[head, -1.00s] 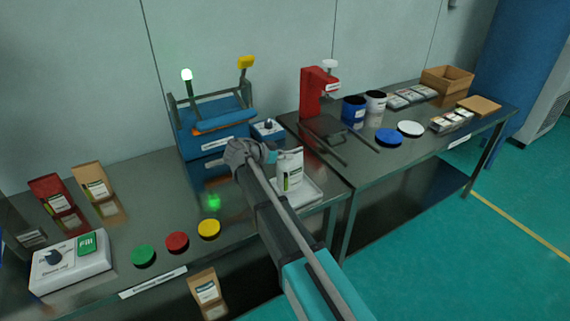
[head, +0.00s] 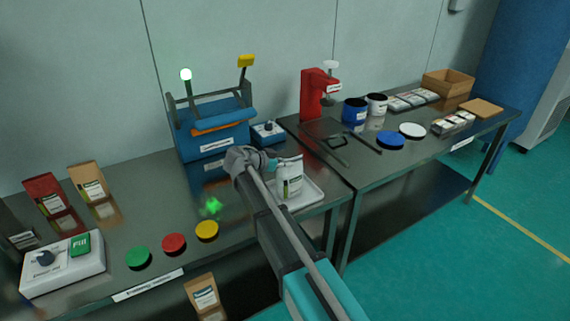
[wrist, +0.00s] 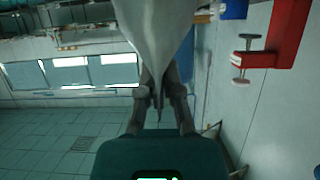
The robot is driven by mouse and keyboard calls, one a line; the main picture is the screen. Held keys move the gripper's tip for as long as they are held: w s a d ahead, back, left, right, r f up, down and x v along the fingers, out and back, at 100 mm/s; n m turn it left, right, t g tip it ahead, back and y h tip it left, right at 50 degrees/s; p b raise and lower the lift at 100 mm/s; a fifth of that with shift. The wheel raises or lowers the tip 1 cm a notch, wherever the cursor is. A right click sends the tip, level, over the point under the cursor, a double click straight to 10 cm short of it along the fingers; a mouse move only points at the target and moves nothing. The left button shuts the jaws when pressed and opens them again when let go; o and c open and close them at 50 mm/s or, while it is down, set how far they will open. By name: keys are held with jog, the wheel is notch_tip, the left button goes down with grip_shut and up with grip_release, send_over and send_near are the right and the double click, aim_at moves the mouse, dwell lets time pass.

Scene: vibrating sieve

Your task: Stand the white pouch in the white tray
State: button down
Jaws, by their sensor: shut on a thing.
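The white pouch (head: 290,180) stands upright, over the white tray (head: 311,194) on the left table. Its lower end looks at or just above the tray floor; I cannot tell whether it touches. My gripper (head: 274,162) is shut on the pouch near its top, from the left side. In the wrist view the pouch (wrist: 158,30) fills the top middle, between the fingers of my gripper (wrist: 158,95). My arm hides the tray's left part in the head view.
A blue sieve machine (head: 212,135) stands behind, with a small control box (head: 267,132) beside it. A red press (head: 314,95) stands on the right table. Green, red and yellow buttons (head: 174,244) lie at the front left. Two pouches (head: 88,182) stand at the back left.

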jog(key=c, duration=0.8)
grip_release()
jog(key=shift+r, duration=0.15)
jog(key=p+v, duration=0.5)
jog(key=v, duration=0.7)
